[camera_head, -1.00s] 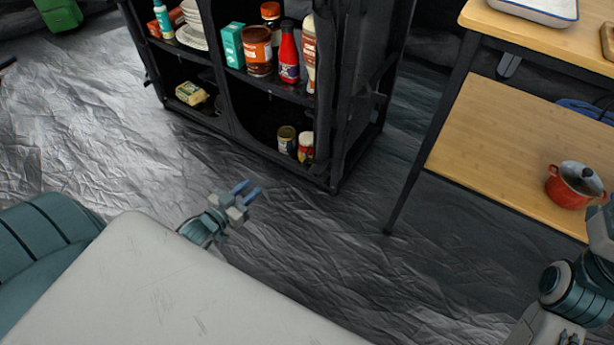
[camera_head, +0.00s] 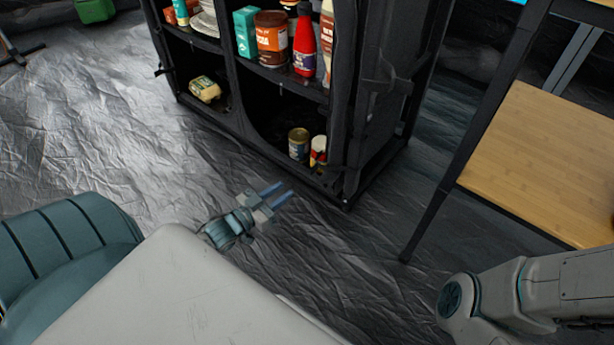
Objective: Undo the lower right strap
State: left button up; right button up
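A black fabric cabinet (camera_head: 345,120) stands ahead with its front open. Dark straps hang on it: one sticks out at its left edge (camera_head: 165,71), and another dark band shows on its right side (camera_head: 380,90). A small dark piece by the lower right front corner (camera_head: 330,180) may be a strap; it is too dark to tell whether it is fastened. My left gripper (camera_head: 280,194) is over the floor, in front of the cabinet's lower right part in the picture. Its two blue fingers are apart and empty. My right arm comes in at the lower right; its gripper is out of view.
The cabinet's lower shelf holds a tin (camera_head: 298,144), a jar (camera_head: 318,150) and a yellow packet (camera_head: 205,89). Bottles and boxes stand above. A table with a wooden lower shelf (camera_head: 540,165) and dark legs stands at right. Wrinkled grey floor (camera_head: 90,130) lies clear at left.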

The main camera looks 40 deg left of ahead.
pick_arm(q)
jog(key=b, duration=0.3)
send_near(322, 165)
jog(key=shift+a+p+x, duration=0.15)
jog(key=shift+p+x, duration=0.1)
jog(key=shift+x, duration=0.85)
jog(key=shift+a+p+x, duration=0.15)
jog(key=shift+p+x, duration=0.1)
jog(key=shift+x, duration=0.85)
jog(key=shift+w+f, duration=0.1)
jog(key=shift+f, duration=0.05)
grip_shut()
